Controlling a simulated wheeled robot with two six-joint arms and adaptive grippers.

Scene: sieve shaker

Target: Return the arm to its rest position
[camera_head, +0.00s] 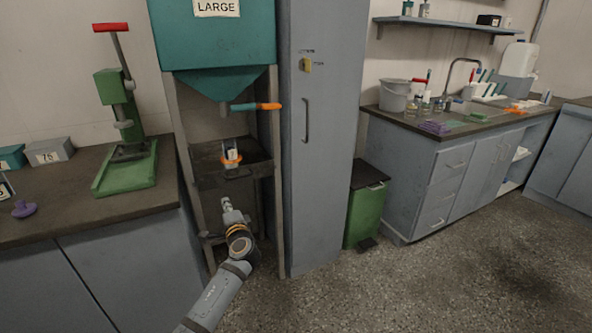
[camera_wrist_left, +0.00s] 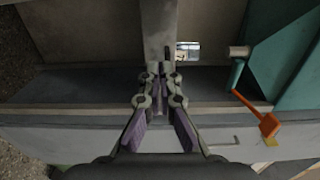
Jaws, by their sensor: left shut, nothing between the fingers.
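My left arm comes in from the bottom of the head view, and its gripper (camera_head: 227,204) is in front of the hopper's stand, below the stand's dark tray. The gripper is shut and empty. In the left wrist view the fingers (camera_wrist_left: 160,72) lie close together with nothing between them. My right gripper is in neither view.
A teal hopper (camera_head: 222,50) marked LARGE has an orange-handled lever (camera_head: 255,106). Its tray (camera_head: 207,170) holds a small container (camera_head: 230,152) with an orange base. A tall grey cabinet (camera_head: 325,150) and green bin (camera_head: 365,210) stand right; a counter with a green press (camera_head: 127,165) stands left.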

